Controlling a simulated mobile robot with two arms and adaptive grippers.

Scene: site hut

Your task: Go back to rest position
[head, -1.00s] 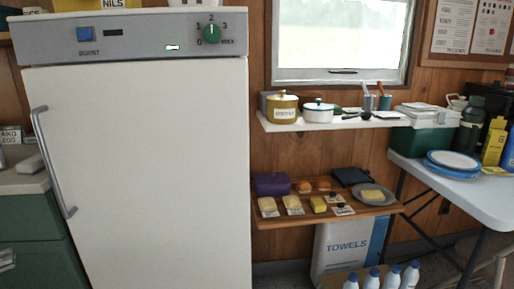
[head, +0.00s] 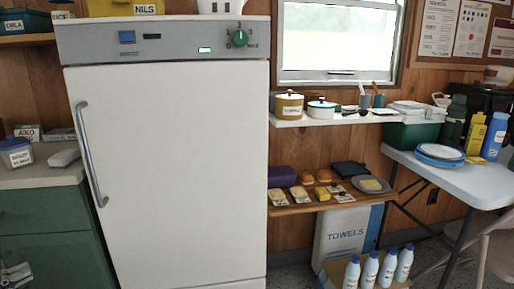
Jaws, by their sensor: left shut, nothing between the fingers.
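My left gripper (head: 14,272) shows at the bottom left corner of the head view, in front of the green cabinet. It is shut and holds nothing, and it is apart from the fridge. My right gripper is not in view. The white fridge (head: 172,175) stands left of centre with its door closed. Its grey handle (head: 90,155) is on the left side of the door. The control panel above has a green knob (head: 239,38), a blue switch (head: 127,37) and a small lit green indicator (head: 204,50).
A green cabinet (head: 45,222) with a counter is at the left. A white shelf (head: 325,120) with pots and a wooden shelf (head: 300,209) with food are at the right. A white table (head: 480,185) stands far right. Several bottles (head: 370,270) stand low at the front right.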

